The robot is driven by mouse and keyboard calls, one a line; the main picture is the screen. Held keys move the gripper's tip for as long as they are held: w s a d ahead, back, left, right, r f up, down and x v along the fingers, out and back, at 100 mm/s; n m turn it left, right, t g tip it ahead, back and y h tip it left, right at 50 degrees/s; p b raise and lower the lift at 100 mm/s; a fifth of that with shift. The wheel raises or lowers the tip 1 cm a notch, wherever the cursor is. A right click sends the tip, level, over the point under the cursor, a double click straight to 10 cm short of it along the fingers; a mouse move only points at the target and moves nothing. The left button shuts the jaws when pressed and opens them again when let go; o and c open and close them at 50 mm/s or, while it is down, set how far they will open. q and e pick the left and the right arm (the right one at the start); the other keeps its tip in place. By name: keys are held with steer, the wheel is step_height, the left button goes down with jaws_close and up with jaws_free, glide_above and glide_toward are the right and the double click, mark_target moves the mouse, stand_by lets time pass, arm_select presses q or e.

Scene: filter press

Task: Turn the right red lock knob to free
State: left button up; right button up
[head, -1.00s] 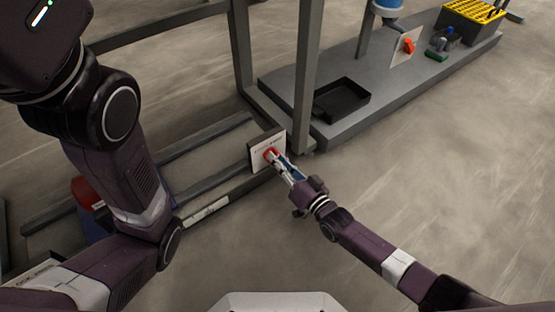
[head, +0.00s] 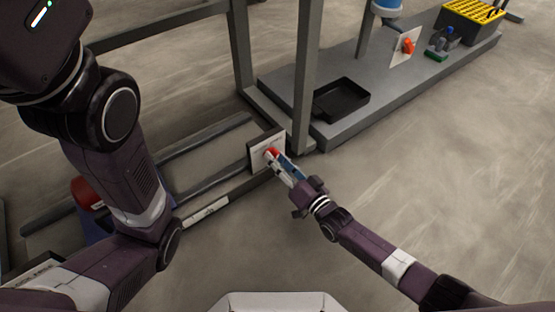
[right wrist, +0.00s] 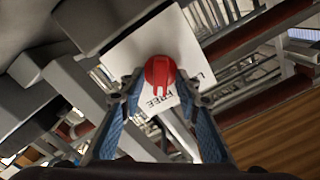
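The right red lock knob (head: 271,153) sits on a white plate (head: 262,143) at the lower end of a grey frame. In the right wrist view the round red knob (right wrist: 160,72) is in front of its white label plate (right wrist: 185,45), with its ridge pointing down toward the printed word FREE. My right gripper (head: 277,160) is at the knob. Contact cannot be made out. My left gripper is not in view.
A grey post (head: 309,80) rises close behind the plate. A black tray (head: 342,98) lies on a grey platform (head: 285,85). Another red knob (head: 408,46) is on a plate farther back. A yellow-topped crate (head: 472,22) stands at the far right. Floor to the right is open.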

steer(key=v, duration=1.2)
